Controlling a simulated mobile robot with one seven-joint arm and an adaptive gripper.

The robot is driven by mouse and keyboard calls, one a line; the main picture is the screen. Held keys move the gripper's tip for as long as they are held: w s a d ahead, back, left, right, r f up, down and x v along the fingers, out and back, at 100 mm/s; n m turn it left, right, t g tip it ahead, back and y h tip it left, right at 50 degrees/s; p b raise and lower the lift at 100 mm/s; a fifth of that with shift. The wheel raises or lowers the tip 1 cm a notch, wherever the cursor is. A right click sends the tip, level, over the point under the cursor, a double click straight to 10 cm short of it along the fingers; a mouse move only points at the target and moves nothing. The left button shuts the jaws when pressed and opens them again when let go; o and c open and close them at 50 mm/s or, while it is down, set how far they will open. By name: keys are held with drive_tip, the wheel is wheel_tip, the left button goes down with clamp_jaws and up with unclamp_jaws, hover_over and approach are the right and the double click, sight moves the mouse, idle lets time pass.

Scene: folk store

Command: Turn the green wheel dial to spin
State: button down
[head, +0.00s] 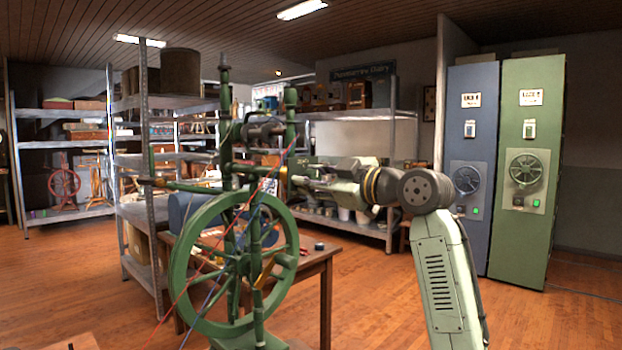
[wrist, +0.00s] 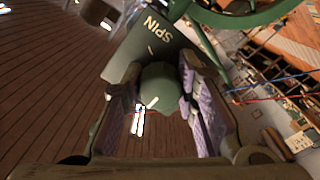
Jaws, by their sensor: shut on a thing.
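The green spinning wheel (head: 176,270) stands in front of me in the head view, its large wheel low and its posts rising above. In the wrist view a round green dial (wrist: 160,90) with a short white mark sits beneath a green plate (wrist: 165,45) lettered SPIN, which has its own small white tick. The dial's mark lies on the side away from the lettering. My gripper (wrist: 160,76) has one finger on each side of the dial and is shut on it. In the head view my gripper (head: 296,174) is at the wheel's right post, and the dial is hidden.
A wooden table (head: 322,262) stands just behind the wheel. Thin red and blue threads (head: 190,285) hang across the wheel. Metal shelves (head: 150,150) stand behind to the left. A blue cabinet (head: 470,130) and a green cabinet (head: 530,75) stand at the right. Open floor lies between.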

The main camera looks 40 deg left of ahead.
drive_tip(key=shift+m, duration=0.3)
drive_tip(key=m+p, duration=0.3)
drive_tip(key=m, duration=0.2)
drive_tip(key=shift+r, duration=0.1)
drive_tip(key=m+p, duration=0.2)
drive_tip(key=m, duration=0.4)
drive_tip(key=shift+m+p, duration=0.35)
drive_tip(key=shift+m, duration=0.05)
drive_tip(key=m+p, duration=0.2)
drive_tip(key=m, duration=0.9)
drive_tip(key=shift+p, duration=0.3)
drive_tip(key=shift+m, duration=0.3)
drive_tip(key=c, duration=1.2)
unclamp_jaws()
drive_tip(key=shift+c, duration=0.2)
